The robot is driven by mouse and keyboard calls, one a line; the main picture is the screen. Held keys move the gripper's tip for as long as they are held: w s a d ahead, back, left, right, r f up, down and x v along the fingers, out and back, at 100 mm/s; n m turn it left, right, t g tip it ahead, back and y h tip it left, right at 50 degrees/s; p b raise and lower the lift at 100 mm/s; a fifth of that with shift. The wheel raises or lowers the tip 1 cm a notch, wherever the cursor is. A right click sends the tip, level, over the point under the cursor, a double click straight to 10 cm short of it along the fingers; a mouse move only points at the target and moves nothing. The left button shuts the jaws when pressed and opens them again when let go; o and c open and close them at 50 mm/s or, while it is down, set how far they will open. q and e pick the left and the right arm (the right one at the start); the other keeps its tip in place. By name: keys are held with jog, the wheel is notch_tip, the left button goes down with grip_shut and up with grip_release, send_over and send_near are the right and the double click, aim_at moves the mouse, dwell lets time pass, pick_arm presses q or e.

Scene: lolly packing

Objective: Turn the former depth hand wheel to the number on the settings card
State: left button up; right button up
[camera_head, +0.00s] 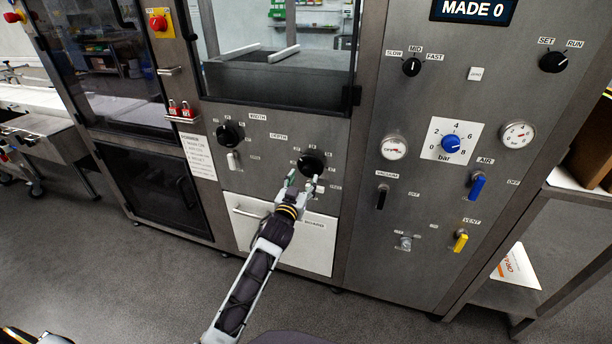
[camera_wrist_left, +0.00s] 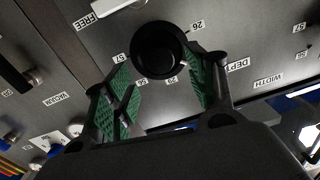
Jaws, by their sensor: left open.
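The black depth hand wheel (camera_head: 311,163) sits on the grey machine front under the DEPTH label, with small number labels around it. The settings card (camera_head: 198,155) is a white printed sheet left of the wheels; its numbers are too small to read. My left gripper (camera_head: 303,184) is open just in front of and below the depth wheel. In the left wrist view the wheel (camera_wrist_left: 158,48) shows between the green-padded fingers (camera_wrist_left: 158,78), with gaps on both sides. Whether the fingertips reach around its rim I cannot tell.
The similar WIDTH wheel (camera_head: 229,134) is to the left, with a white lever (camera_head: 233,161) below it. Another lever is partly hidden by my gripper. A white drawer front (camera_head: 250,212) is behind my left arm. Dials, switches and coloured valve handles (camera_head: 477,187) fill the right panel.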

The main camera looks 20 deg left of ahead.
aim_at(307, 172)
pick_arm(q)
jog(key=shift+w, duration=0.75)
jog(key=shift+w+b, duration=0.3)
jog(key=shift+w, duration=1.15)
pick_arm(e)
jog(key=shift+w+a+r, duration=0.15)
jog(key=shift+r, duration=0.55)
jog(key=shift+w+a+r, duration=0.1)
jog(key=shift+w+r, duration=0.05)
jog(key=shift+r, duration=0.5)
pick_arm(q)
jog(key=c, duration=1)
pick_arm(e)
jog(key=shift+s+f, duration=0.2)
jog(key=shift+f, duration=0.05)
pick_arm(q)
jog(key=shift+c, duration=0.2)
pick_arm(e)
jog(key=shift+f, duration=0.1)
